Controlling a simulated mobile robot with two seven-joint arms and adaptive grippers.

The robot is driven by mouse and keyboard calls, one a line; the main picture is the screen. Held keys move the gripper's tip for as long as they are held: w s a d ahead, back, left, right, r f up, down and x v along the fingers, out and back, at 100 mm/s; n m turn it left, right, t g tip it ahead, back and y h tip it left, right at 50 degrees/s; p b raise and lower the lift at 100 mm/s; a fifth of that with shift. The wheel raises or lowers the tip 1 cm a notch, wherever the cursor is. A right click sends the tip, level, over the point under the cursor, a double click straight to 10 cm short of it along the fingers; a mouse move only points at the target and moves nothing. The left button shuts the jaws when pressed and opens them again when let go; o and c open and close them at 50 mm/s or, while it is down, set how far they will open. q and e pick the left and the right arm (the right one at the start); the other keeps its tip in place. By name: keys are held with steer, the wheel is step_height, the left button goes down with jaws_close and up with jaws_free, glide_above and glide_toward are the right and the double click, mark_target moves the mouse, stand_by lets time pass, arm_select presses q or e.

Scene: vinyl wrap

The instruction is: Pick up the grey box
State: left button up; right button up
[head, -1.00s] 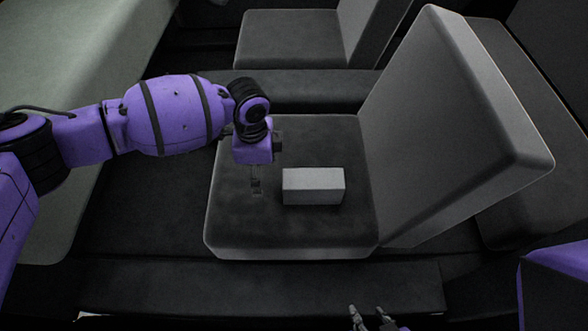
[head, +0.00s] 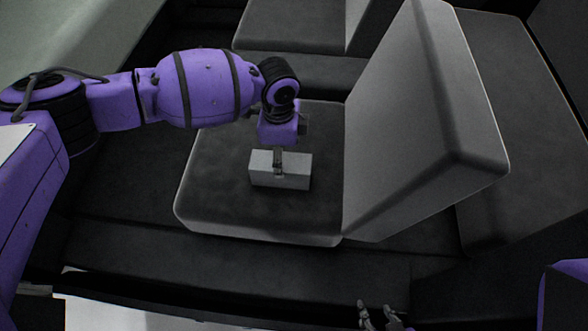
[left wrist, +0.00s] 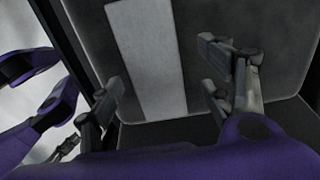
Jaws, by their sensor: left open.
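The grey box (head: 292,179) lies on the dark seat cushion (head: 215,205) in the head view. My left gripper (head: 278,166) points down from above, and its fingers overlap the top of the box in that view. In the left wrist view, the box (left wrist: 148,55) shows as a long pale block between the two spread fingers of my left gripper (left wrist: 160,90). The fingers are open, with a gap to the box on both sides. My right gripper (head: 378,318) is at the bottom edge of the head view, partly cut off, with its fingers apart and nothing between them.
A tall grey backrest (head: 420,120) rises right of the box. Another seat (head: 295,28) stands behind. A dark ledge (head: 220,270) runs in front of the cushion. The cushion around the box is clear.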

arm_select(q)
steer(key=shift+d, duration=0.1)
steer(key=shift+d+f, duration=0.1)
steer(key=shift+f, duration=0.2)
steer(key=f, duration=0.5)
steer(key=a+f, duration=0.1)
steer(key=f, duration=0.1)
steer(key=shift+s+f+b, duration=0.15)
steer(key=shift+s+b, duration=0.1)
steer(key=shift+b, duration=0.15)
steer(key=c, duration=1.7)
steer(key=shift+d, duration=0.1)
steer(key=shift+c, duration=0.7)
